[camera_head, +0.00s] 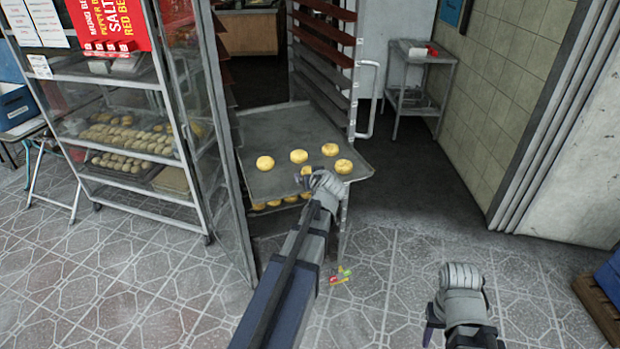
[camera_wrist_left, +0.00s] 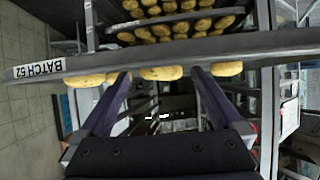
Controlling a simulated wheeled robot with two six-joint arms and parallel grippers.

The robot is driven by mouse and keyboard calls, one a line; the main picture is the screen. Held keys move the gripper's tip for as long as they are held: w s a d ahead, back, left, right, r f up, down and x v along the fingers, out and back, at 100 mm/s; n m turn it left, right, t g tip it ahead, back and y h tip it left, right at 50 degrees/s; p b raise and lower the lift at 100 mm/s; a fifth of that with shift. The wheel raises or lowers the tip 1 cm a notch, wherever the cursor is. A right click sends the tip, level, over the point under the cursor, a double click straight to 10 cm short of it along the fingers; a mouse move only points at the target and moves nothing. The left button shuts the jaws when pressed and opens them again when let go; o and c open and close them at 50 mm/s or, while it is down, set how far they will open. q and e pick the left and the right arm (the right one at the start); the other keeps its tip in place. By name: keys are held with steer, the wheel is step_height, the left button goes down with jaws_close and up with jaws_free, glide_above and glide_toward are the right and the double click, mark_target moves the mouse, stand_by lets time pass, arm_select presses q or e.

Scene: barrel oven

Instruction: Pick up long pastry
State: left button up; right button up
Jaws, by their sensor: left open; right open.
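Round golden pastries (camera_head: 299,156) lie on the pulled-out grey tray (camera_head: 270,125) of the rack. None of those in the head view looks clearly long. My left gripper (camera_head: 320,180) is at the tray's front edge, its fingers mostly hidden there. In the left wrist view, my left gripper (camera_wrist_left: 160,78) is open, with fingers either side of a pastry (camera_wrist_left: 162,73) at the rim of the tray marked "BATCH 52" (camera_wrist_left: 60,67). I cannot tell whether they touch it. My right gripper (camera_head: 434,322) is open and empty above the floor, apart from the tray.
A glass-sided case (camera_head: 125,65) with shelves of small pastries stands left. The rack (camera_head: 325,50) has more trays above and pastries below. A small metal table (camera_head: 412,55) stands behind. Small coloured items (camera_head: 340,275) lie on the floor.

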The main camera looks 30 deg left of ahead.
arm_select(q)
steer(key=shift+x, duration=1.05)
steer(key=shift+d, duration=0.15)
steer(key=shift+c, duration=0.6)
steer(key=c, duration=1.3)
